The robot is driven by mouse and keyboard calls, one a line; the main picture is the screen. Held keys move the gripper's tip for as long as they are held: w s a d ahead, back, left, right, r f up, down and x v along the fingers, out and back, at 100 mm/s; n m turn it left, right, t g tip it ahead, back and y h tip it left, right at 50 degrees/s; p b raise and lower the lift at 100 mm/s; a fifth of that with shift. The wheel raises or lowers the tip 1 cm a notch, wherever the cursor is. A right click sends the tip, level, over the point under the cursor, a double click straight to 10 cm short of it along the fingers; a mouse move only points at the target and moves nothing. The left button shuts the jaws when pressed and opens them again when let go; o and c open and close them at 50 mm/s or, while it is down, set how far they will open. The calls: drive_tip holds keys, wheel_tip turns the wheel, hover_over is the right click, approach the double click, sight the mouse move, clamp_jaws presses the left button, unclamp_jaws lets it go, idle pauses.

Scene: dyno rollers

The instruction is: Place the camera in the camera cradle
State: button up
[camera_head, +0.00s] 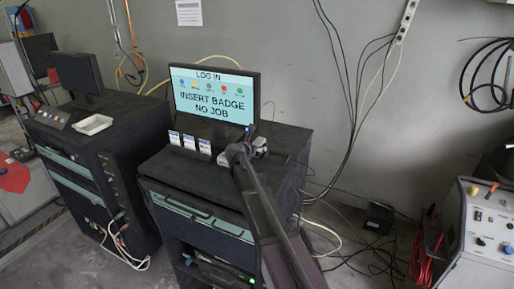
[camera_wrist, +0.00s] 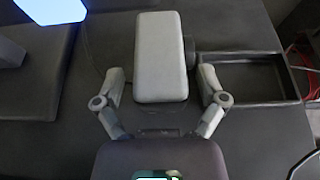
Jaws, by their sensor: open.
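The camera (camera_wrist: 162,55) is a light grey block with a dark round part on its right side. In the wrist view it lies between the two fingers of my gripper (camera_wrist: 161,80). The fingers are open, with a gap visible on each side of the camera. A dark, shallow, open-topped tray (camera_wrist: 250,104), which looks like the camera cradle, is just right of the camera and appears empty. In the head view my gripper (camera_head: 242,151) is over the right console top, and the camera (camera_head: 259,144) is partly hidden behind it.
A monitor (camera_head: 212,98) reading "INSERT BADGE NO JOB" stands behind my gripper. Several badges (camera_head: 189,142) stand left of it on the console (camera_head: 180,167). Another console with a white tray (camera_head: 93,124) is further left. Cables hang on the wall behind.

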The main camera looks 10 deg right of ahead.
drive_tip(key=p+v, duration=0.4)
drive_tip(key=v, duration=0.7)
drive_tip(key=shift+s+r, duration=0.15)
drive_tip(key=shift+a, duration=0.1)
drive_tip(key=shift+s, duration=0.15)
